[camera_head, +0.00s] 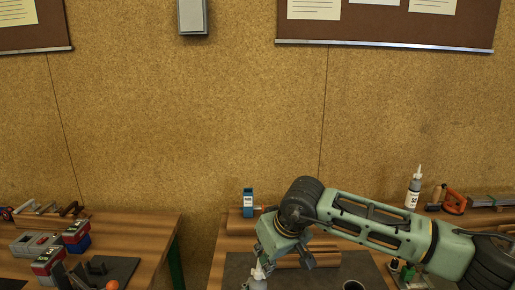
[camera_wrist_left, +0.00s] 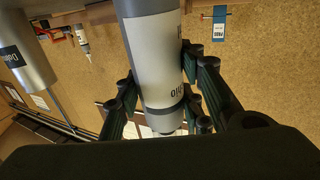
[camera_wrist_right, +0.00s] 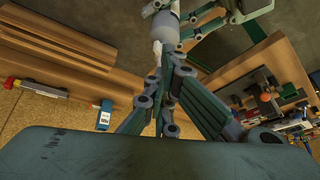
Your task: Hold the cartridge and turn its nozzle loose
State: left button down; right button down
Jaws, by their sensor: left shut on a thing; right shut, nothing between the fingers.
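The cartridge (camera_wrist_left: 155,60) is a grey cylinder with a white label. In the left wrist view my left gripper (camera_wrist_left: 162,92) is shut around it, with fingers on both sides. The right wrist view shows the cartridge's grey end (camera_wrist_right: 165,28), with a slim white nozzle (camera_wrist_right: 157,52) pointing toward my right gripper (camera_wrist_right: 164,88). That gripper is shut and empty, its fingertips close to the nozzle; I cannot tell if they touch. In the head view my right gripper (camera_head: 264,262) hangs above a small white tip (camera_head: 257,273) at the bottom edge; my left gripper is not discernible there.
A blue box (camera_head: 248,203) stands at the back of the bench. A white bottle (camera_head: 413,187) and an orange clamp (camera_head: 454,201) are at the right. A dark cup (camera_head: 353,285) sits near the front edge. A second table (camera_head: 150,228) with tools is at the left.

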jog(key=shift+r, duration=0.15)
jog(key=r, duration=0.5)
jog(key=shift+d+r, duration=0.35)
jog(key=shift+r, duration=0.05)
dwell(0.4)
notch_tip(320, 180, down, 6)
jog(key=s+a, duration=0.1)
jog(key=shift+s, duration=0.15)
dwell(0.5)
jog(key=shift+w+a, duration=0.1)
jog(key=shift+w, duration=0.6)
dwell(1.0)
jog(key=shift+w+d+r, duration=0.1)
jog(key=shift+w+d, duration=0.1)
jog(key=shift+d, duration=0.05)
dwell(0.3)
